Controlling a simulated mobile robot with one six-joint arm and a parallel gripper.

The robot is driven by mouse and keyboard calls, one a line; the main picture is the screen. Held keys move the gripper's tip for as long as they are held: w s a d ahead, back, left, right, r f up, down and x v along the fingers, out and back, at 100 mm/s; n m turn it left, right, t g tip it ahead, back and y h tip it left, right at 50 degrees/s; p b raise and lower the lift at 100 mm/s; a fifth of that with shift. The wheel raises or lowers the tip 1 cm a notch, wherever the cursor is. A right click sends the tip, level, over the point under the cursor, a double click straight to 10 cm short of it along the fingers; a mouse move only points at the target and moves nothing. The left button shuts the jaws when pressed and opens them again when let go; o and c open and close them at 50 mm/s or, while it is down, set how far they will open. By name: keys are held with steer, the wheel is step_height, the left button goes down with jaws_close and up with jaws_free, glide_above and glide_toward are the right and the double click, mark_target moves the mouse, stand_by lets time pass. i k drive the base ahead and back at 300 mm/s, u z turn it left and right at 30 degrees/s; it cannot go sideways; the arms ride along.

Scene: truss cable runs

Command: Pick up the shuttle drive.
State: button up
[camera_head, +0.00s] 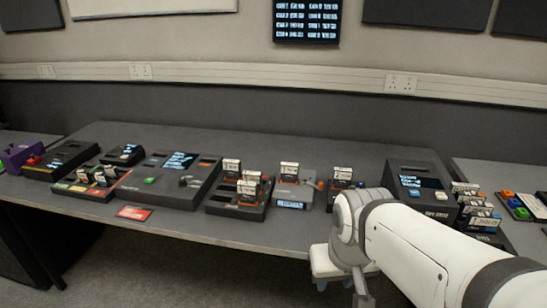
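Several small dark drives with white labels stand upright in holders on the grey table; the labels are too small to read, so I cannot tell which is the shuttle drive. One stands at the back of a black tray (232,168), another at its front (247,189). One is in a grey unit with a lit screen (289,171), and one in a dark holder to its right (343,174). My white arm comes in from the lower right. My gripper (334,281) hangs low at the table's front edge, apart from the drives; its fingers are unclear.
A wide black console (168,190) and smaller units fill the left. A black box with a screen (419,184) stands at right beside more labelled drives (475,211). A red card (134,213) lies at the front edge. The table's back strip is clear.

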mark_target(289, 171)
steer(key=i, duration=0.95)
steer(key=u, duration=0.05)
